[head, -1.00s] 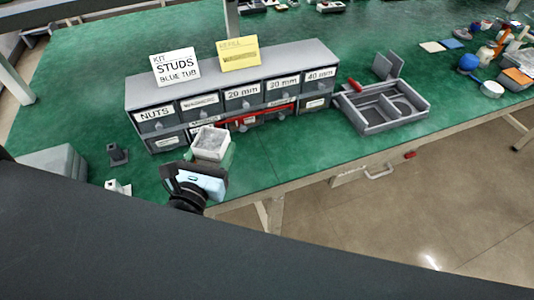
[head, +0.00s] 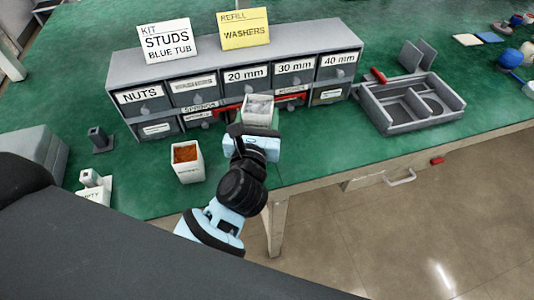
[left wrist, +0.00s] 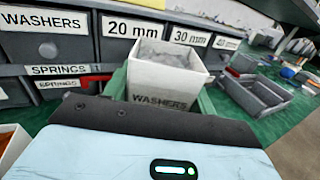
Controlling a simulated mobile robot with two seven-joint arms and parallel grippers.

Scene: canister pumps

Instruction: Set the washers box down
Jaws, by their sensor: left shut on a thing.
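The washers box (head: 258,108) is a white open-topped box holding grey washers. It stands out in front of the drawer cabinet, below the 20 mm and 30 mm labels. In the left wrist view the box (left wrist: 165,85) faces me with its WASHERS label and looks upright. My left gripper (head: 257,127) is shut on it from the near side; green pieces flank the box. Its underside is hidden, so I cannot tell whether it touches the green bench top (head: 330,150). My right gripper is not in view.
The grey drawer cabinet (head: 225,57) stands close behind the box, with red parts on its front. A white box with rust-brown contents (head: 187,162) stands to the left. A grey divided tray (head: 410,103) lies to the right. Bare bench lies between box and tray.

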